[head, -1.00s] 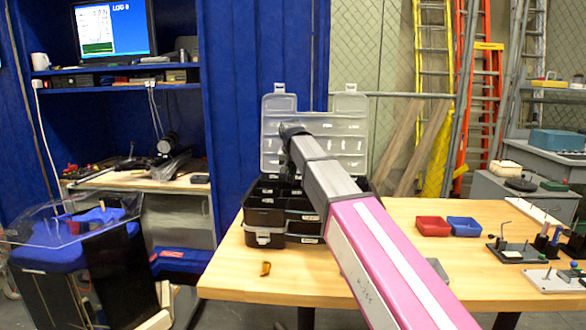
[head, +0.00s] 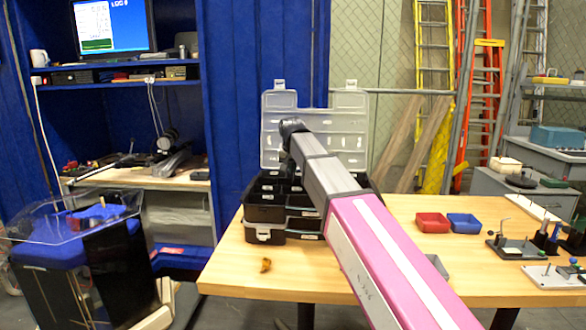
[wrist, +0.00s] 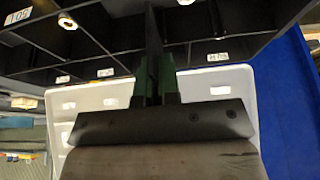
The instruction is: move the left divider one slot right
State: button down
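The black compartment organizer (head: 265,214) stands on the wooden table with its clear lid raised behind it. In the wrist view its dark compartments (wrist: 95,42) with small white labels fill the upper part. My gripper (wrist: 154,75) has green-padded fingers and sits over the box. A thin dark divider (wrist: 153,32) runs up from between the fingers, with a pad close against each side. The gripper looks shut on it. I cannot tell whether the divider is seated in a slot or raised. In the head view, my arm hides the fingers and part of the box.
The clear lid (head: 316,128) stands upright behind the box. A red bin (head: 432,222) and a blue bin (head: 464,224) sit to the right, with small fixtures (head: 515,249) beyond. A small brown-yellow item (head: 265,265) lies near the front table edge.

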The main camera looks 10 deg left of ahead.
jog(key=shift+f, duration=3.45)
dwell(1.4)
jog(key=c, duration=1.3)
grip_release()
jog(key=shift+o, duration=0.2)
jog(key=v, duration=1)
jog(key=shift+r, duration=0.25)
notch_tip(320, 180, up, 4)
jog(key=shift+s+r, duration=0.1)
jog(key=shift+r, duration=0.05)
jog(key=shift+s, duration=0.1)
